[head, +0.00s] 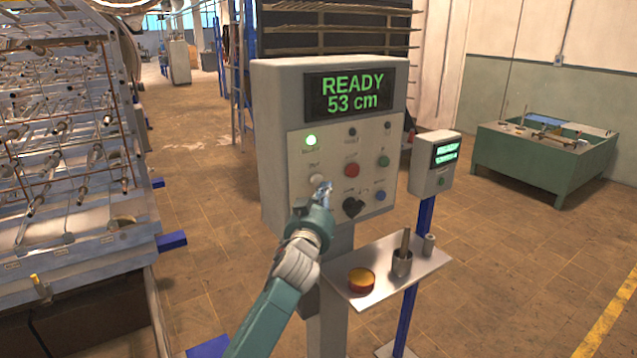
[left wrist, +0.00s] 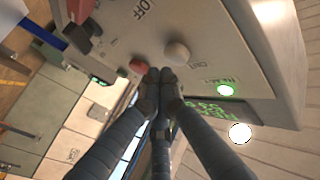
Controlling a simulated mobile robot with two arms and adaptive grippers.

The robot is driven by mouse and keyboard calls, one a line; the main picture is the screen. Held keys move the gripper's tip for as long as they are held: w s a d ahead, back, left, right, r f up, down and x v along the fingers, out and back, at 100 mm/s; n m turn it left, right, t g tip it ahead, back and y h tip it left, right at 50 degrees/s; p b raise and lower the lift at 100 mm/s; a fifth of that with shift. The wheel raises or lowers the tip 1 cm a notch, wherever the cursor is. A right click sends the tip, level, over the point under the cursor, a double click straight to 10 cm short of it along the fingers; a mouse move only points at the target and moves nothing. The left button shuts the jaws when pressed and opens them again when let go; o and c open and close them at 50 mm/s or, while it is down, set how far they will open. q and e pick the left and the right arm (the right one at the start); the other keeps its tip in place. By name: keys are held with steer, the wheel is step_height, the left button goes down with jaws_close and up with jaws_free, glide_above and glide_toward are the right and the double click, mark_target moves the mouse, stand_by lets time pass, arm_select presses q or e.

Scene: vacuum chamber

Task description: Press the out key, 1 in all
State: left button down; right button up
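The grey control box (head: 280,90) stands in front of me with a display (head: 350,94) reading "READY 53 cm". The out key appears to be the white round button (head: 316,180) at the panel's lower left; its small label is hard to read. It also shows in the left wrist view (left wrist: 178,53). My left gripper (head: 323,190) is in front of the panel, just right of and below this button. In the left wrist view its fingertips (left wrist: 160,75) are together and empty, close to the white button. I cannot tell whether they touch it. My right gripper is not in view.
A red button (head: 351,170) sits right of the white one, with a black knob (head: 353,207) below it. A green lamp (head: 311,141) is lit. A small shelf (head: 385,275) holds a round tin (head: 361,281) and a cup. A second, smaller control box (head: 430,178) stands right.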

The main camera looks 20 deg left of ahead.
arm_select(q)
steer(key=shift+w+a, duration=0.1)
steer(key=shift+a, duration=0.05)
stand_by(0.4)
steer(key=shift+w+a, duration=0.15)
steer(key=shift+a, duration=0.05)
